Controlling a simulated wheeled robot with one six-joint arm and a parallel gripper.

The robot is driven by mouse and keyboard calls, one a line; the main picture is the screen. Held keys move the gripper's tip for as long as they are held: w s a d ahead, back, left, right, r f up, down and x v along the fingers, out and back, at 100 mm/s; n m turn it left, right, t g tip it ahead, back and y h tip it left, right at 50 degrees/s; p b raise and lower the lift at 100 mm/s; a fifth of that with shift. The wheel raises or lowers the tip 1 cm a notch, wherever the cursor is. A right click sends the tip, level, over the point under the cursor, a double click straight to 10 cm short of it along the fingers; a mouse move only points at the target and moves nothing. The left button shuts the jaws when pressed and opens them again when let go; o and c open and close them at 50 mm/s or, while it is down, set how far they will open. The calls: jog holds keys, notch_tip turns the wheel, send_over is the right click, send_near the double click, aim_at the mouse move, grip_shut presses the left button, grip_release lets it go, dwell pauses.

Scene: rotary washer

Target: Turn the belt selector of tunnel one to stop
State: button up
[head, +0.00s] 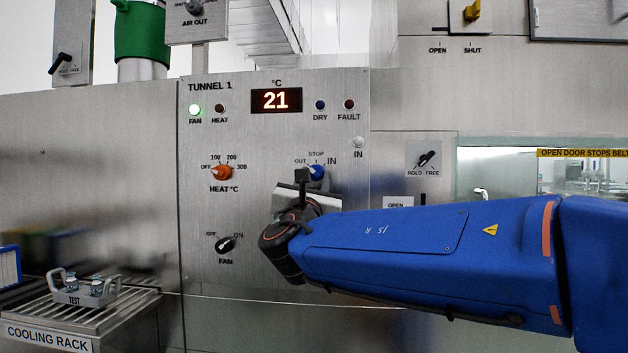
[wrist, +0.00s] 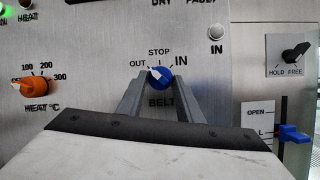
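The belt selector is a blue knob with a white pointer on the TUNNEL 1 panel (head: 275,130). The knob (head: 317,172) sits under the labels OUT, STOP and IN. In the wrist view the selector (wrist: 160,78) has its pointer tilted up and left, toward OUT, left of the STOP mark. My gripper (head: 304,177) is in front of the panel at the knob. In the wrist view the gripper (wrist: 160,82) is open, with one finger on each side of the knob and a small gap on both sides. Whether the fingertips reach past the knob's face is unclear.
The orange heat knob (head: 223,172) and the black fan knob (head: 226,244) are to the left. A black HOLD/FREE switch (head: 428,160) and a blue lever (wrist: 291,134) are to the right. The fan lamp (head: 195,109) is lit green. A cooling rack (head: 110,300) stands lower left.

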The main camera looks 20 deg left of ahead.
jog(key=shift+c, duration=1.4)
jog(key=shift+m, duration=0.3)
jog(key=m+h, duration=0.1)
jog(key=m, duration=0.1)
jog(key=m+h, duration=0.1)
jog(key=m, duration=0.1)
jog(key=m+h, duration=0.1)
jog(key=m, duration=0.1)
jog(key=shift+a, duration=0.25)
jog(key=m+h, duration=0.1)
jog(key=m, duration=0.1)
jog(key=m+h, duration=0.1)
jog(key=m, duration=0.2)
jog(key=shift+a+r+m+g+h, duration=0.1)
jog(key=shift+m+g+h, duration=0.2)
jog(key=shift+h, duration=0.1)
